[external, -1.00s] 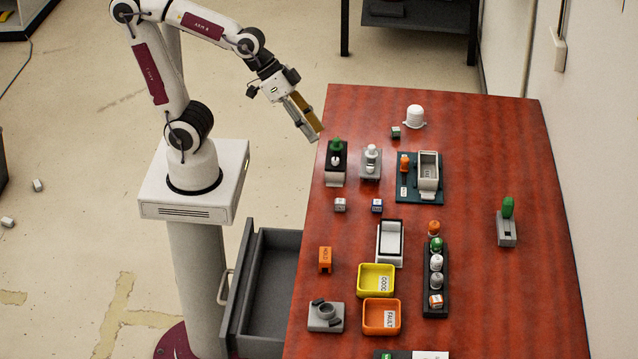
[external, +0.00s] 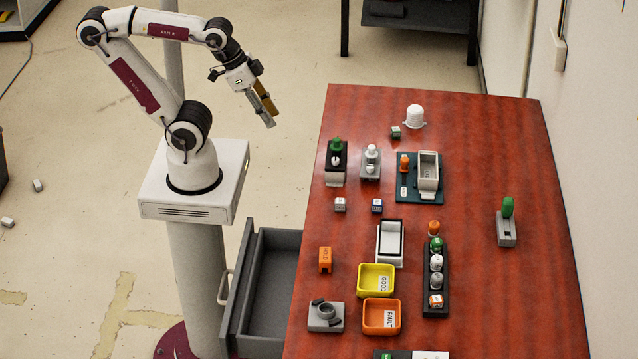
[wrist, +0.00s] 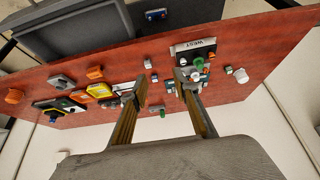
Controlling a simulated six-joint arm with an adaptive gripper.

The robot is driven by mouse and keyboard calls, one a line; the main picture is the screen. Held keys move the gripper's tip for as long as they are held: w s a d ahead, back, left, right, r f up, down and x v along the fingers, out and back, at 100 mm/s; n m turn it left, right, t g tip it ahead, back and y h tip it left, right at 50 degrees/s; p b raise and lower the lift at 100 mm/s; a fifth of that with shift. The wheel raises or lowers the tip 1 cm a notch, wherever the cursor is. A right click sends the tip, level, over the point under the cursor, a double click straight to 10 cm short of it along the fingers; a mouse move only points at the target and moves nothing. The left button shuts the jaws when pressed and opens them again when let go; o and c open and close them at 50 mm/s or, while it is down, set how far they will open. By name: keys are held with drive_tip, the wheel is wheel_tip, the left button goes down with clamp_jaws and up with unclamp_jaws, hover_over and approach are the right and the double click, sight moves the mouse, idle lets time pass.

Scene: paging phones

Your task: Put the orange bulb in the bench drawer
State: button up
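A small orange bulb-like piece (external: 434,227) is at the far end of a black rack (external: 429,308) holding white and green bulbs. Another small orange piece (external: 404,161) stands on a teal board with a grey bin. I cannot tell which is the orange bulb meant. My gripper (external: 267,112) is in the air left of the bench's far left corner, away from both orange pieces. In the wrist view its two fingers (wrist: 162,82) are apart with nothing between them.
The red-brown bench (external: 490,290) bears a yellow tray (external: 376,278), an orange tray (external: 381,316), an orange block (external: 325,259) and a grey fixture (external: 325,315). Lamp holders stand towards the far left. The bench's right side is mostly clear, except a green-topped switch (external: 507,222).

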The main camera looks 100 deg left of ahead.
sight(433, 222)
idle(0.3)
drive_tip(key=w+d+f+g, duration=0.1)
drive_tip(key=w+d+f, duration=0.3)
drive_tip(key=w, duration=0.7)
drive_tip(key=w+d+f+m+g, duration=0.1)
drive_tip(key=w+d+f, duration=0.3)
drive_tip(key=w+f, duration=0.3)
drive_tip(key=w+d+f+m+g, duration=0.1)
drive_tip(key=w+d+f, duration=0.3)
drive_tip(key=w, duration=1.1)
drive_tip(key=shift+x, duration=1.3)
drive_tip(key=w, duration=0.2)
drive_tip(key=w+d+f, duration=0.1)
drive_tip(key=shift+w, duration=0.2)
drive_tip(key=w+d+r+t, duration=0.1)
drive_tip(key=w+r+t, duration=0.1)
drive_tip(key=w, duration=0.3)
drive_tip(key=shift+r+h, duration=0.3)
drive_tip(key=shift+r, duration=0.2)
drive_tip(key=shift+d+f, duration=0.1)
drive_tip(key=shift+x, duration=1.2)
